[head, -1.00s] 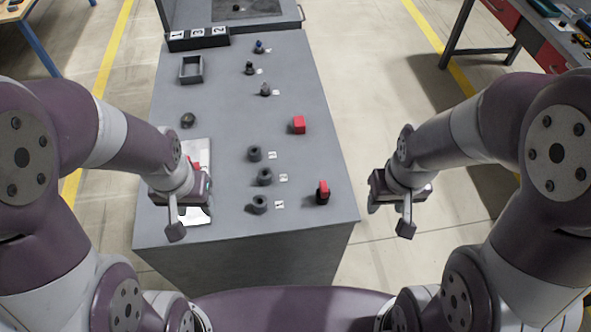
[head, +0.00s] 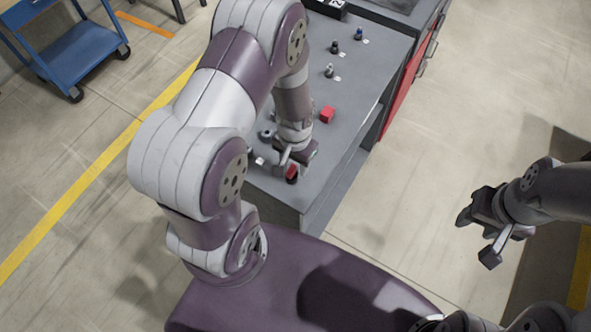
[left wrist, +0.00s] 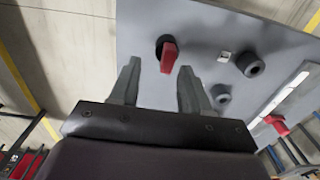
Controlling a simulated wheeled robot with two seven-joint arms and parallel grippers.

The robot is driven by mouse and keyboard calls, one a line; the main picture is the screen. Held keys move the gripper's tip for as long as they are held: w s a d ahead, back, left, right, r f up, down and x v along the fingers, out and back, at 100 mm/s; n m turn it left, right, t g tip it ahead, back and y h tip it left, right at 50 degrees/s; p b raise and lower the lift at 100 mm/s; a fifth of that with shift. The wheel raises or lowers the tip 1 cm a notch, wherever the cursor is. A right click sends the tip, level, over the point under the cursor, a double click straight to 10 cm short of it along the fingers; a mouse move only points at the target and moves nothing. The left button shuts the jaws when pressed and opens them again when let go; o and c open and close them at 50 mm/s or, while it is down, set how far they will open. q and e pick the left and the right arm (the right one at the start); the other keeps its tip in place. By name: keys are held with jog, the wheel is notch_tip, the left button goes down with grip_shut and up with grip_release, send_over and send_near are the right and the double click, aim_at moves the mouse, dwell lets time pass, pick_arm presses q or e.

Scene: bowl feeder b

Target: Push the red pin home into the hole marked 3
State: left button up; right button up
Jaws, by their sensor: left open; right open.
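A red piece in a dark round base (left wrist: 168,52) lies just ahead of my left gripper (left wrist: 160,68) in the left wrist view, roughly in line with the gap between the fingers. Those fingers are open and apart from each other; I cannot tell whether they touch it. The red piece shows in the head view (head: 292,171) under the left gripper (head: 296,160), near the bench's front corner. I cannot tell if it is the red pin. A numbered dark block (head: 326,8) is cut off at the top edge; its 3 is not visible. My right gripper (head: 476,237) is open and empty, right of the bench.
Dark hollow cylinders (left wrist: 250,64) (left wrist: 221,93) stand beside the red piece. Another red part (left wrist: 277,122) lies by a white sheet. A red block (head: 327,114) and small dark pegs (head: 329,71) stand farther back on the grey bench (head: 375,62). Clear floor lies right of the bench.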

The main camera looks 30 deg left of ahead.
aim_at(291, 169)
pick_arm(q)
jog(key=f, duration=0.1)
jog(key=a+f, duration=0.1)
jog(key=f, duration=0.2)
jog(key=shift+a+f+p, duration=0.1)
jog(key=shift+a+p, duration=0.25)
jog(key=shift+a, duration=0.05)
jog(key=shift+w, duration=0.1)
jog(key=shift+d, duration=0.5)
jog(key=c, duration=0.8)
jog(key=shift+a, duration=0.2)
grip_shut()
jog(key=r+p, duration=0.1)
jog(key=r, duration=0.1)
jog(key=r+p, duration=0.1)
jog(key=p, duration=0.1)
jog(key=s+r+p, duration=0.1)
jog(key=r+p, duration=0.1)
jog(key=shift+d+r, duration=0.15)
jog(key=shift+r, duration=0.15)
jog(key=s+d+r+p, duration=0.3)
jog(key=s+r+p, duration=0.2)
jog(key=s, duration=0.5)
jog(key=shift+d+r+p, duration=0.2)
jog(key=shift+r+p, duration=0.05)
jog(key=shift+p, duration=1)
pick_arm(e)
notch_tip(291, 169, up, 14)
jog(key=a, duration=0.1)
jog(key=shift+a, duration=0.15)
